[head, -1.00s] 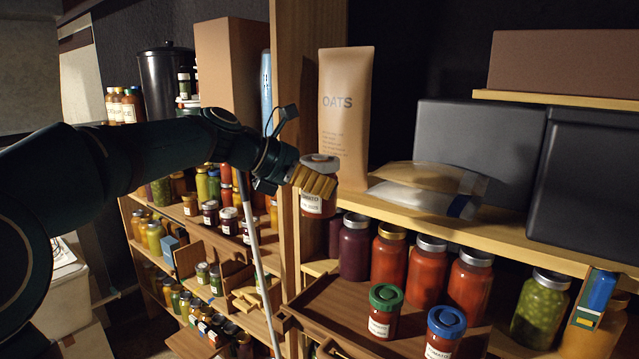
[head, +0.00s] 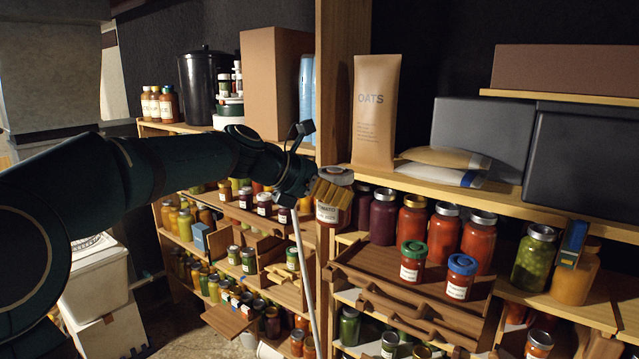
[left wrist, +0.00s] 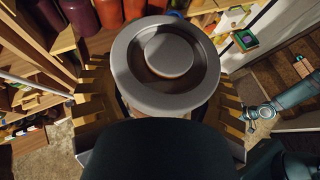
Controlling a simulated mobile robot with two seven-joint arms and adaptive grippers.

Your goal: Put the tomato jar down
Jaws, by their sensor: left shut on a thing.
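My left gripper (head: 334,196) is shut on the tomato jar (head: 328,214), its ridged yellow fingers around the upper part. The jar has a grey lid, a white label and red contents, and looks roughly upright. It is held off the shelves, in front of the wooden upright and left of the row of jars. In the left wrist view the jar's round grey lid (left wrist: 166,62) fills the middle between the two fingers (left wrist: 160,105) and hides most of the jar body.
A wooden tray (head: 385,265) holds a green-lidded jar (head: 412,264) and a blue-lidded jar (head: 459,279). Behind stand purple and red jars (head: 412,222). An oats bag (head: 375,115) and grey boxes (head: 480,135) stand on the shelf above. The tray's left part looks clear.

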